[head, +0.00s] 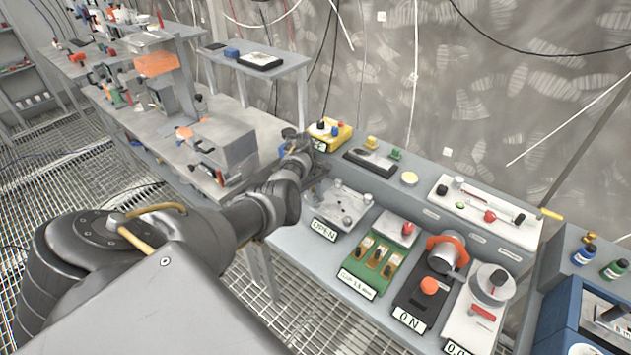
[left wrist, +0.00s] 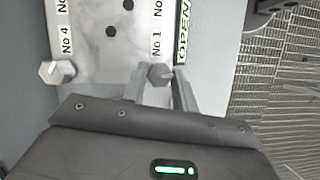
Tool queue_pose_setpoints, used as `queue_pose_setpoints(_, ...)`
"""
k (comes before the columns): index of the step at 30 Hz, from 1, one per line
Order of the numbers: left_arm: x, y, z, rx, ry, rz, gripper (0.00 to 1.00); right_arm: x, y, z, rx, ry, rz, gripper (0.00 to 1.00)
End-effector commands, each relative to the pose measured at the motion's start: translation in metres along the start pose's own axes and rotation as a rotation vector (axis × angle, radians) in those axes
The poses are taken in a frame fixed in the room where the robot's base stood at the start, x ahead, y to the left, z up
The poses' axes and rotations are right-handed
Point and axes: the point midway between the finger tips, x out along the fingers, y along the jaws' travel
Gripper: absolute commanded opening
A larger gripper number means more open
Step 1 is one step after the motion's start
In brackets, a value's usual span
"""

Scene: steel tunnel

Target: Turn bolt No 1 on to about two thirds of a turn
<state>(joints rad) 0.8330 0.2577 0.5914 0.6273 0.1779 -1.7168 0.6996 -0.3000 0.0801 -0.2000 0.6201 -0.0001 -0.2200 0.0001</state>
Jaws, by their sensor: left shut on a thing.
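The bolt plate (left wrist: 95,75) is a pale metal plate with dark holes and number labels. It also shows in the head view (head: 352,203), beside the "OPEN" sign (head: 324,230). Bolt No 1 (left wrist: 158,73) is a grey hex head by its "No 1" label, with a pale mark on it. My left gripper (left wrist: 160,80) has one finger on each side of this head and is shut on it. In the head view my left gripper (head: 318,180) reaches the plate's left side and hides that part. Bolt No 4 (left wrist: 57,73) sits to the left. My right gripper is out of view.
Right of the plate stand a green switch panel (head: 372,262), an "ON" panel with an orange knob (head: 429,287) and a panel with a round dial (head: 492,284). A yellow button box (head: 330,133) is behind. Metal grating (left wrist: 285,110) lies beyond the table edge.

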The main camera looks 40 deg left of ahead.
Motion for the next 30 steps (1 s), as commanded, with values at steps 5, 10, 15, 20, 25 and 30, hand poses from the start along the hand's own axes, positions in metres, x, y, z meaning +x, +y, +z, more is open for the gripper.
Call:
queue_pose_setpoints(5, 0.002, 0.001, -0.002, 0.154, 0.0, -0.066, 0.05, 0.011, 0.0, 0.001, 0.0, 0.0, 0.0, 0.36)
queue_pose_setpoints(10, 0.002, 0.003, -0.001, 0.305, 0.001, -0.128, 0.05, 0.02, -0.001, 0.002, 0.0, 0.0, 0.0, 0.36)
queue_pose_setpoints(15, 0.002, 0.004, -0.001, 0.454, 0.002, -0.189, 0.05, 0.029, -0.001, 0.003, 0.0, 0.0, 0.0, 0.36)
queue_pose_setpoints(20, 0.002, 0.005, 0.0, 0.593, 0.002, -0.247, 0.05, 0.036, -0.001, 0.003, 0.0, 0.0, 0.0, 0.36)
queue_pose_setpoints(25, 0.002, 0.005, 0.001, 0.732, 0.001, -0.304, 0.05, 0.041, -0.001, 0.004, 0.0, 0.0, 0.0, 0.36)
queue_pose_setpoints(30, 0.001, 0.006, 0.002, 0.848, 0.002, -0.352, 0.05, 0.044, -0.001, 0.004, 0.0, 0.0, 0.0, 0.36)
